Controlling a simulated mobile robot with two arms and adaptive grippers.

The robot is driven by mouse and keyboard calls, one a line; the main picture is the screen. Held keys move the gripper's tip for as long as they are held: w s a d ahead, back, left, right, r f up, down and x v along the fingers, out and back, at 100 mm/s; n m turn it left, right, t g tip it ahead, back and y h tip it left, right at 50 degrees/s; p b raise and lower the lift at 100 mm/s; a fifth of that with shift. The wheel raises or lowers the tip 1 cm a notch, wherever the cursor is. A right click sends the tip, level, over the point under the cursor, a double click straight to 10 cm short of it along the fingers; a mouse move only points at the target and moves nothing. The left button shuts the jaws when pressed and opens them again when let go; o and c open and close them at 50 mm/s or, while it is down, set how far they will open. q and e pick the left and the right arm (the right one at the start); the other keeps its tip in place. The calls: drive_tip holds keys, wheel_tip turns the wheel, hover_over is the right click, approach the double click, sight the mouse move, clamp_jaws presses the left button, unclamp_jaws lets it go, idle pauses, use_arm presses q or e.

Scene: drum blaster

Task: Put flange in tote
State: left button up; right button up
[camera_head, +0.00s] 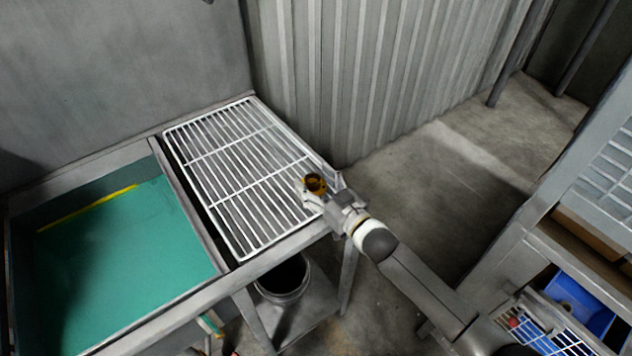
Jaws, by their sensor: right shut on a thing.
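The flange (315,183), a small yellow-brown ring with a dark middle, is at the right end of the white wire rack. My right gripper (324,189) reaches in from the lower right and is shut on it. I cannot tell whether the flange touches the rack or is just above it. A blue bin (573,291), which may be the tote, is at the lower right on a shelf unit, partly cut off by a white grid. My left gripper is not in view.
The white wire rack (222,205) is otherwise bare. A teal-floored basin (130,255) adjoins it on the left. A dark bucket (283,285) stands below the rack. A corrugated wall (340,75) rises behind. Open concrete floor (440,190) lies between rack and shelf unit.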

drive_tip(key=o, duration=1.3)
drive_tip(key=shift+f, duration=0.15)
